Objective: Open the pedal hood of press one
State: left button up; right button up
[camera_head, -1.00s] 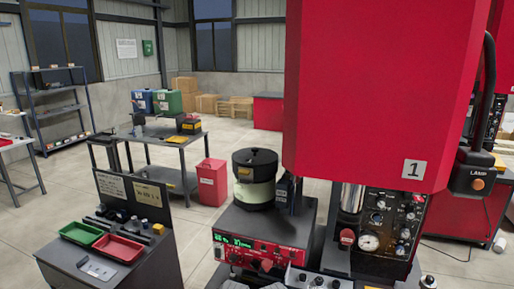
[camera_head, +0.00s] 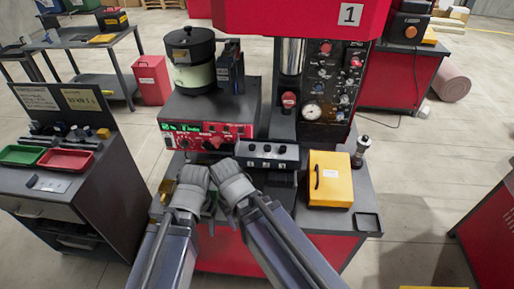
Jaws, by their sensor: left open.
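Press one, the red machine marked 1 (camera_head: 290,18), stands at the top centre. A yellow box-like cover with a black handle (camera_head: 331,181) sits closed on the bench front, right of the grey button box; I cannot tell whether it is the pedal hood. A yellow edge (camera_head: 432,287) shows at the bottom right, mostly cut off. My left gripper (camera_head: 190,187) is open and empty at the bench's front left, apart from the yellow cover. My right gripper (camera_head: 236,188) is close beside it; its fingers are not clear. No foot pedal is visible.
The grey button box (camera_head: 267,154) and the red-fronted feeder unit (camera_head: 205,130) stand just beyond my grippers. A grey cart with green and red trays (camera_head: 66,160) stands at left. A red cabinet (camera_head: 490,230) is at right.

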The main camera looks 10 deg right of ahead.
aim_at(329, 182)
jog(key=z, duration=1.25)
jog(key=i+l, duration=0.25)
jog(key=i+l+u, duration=0.1)
jog(key=l, duration=0.3)
jog(key=i, duration=0.1)
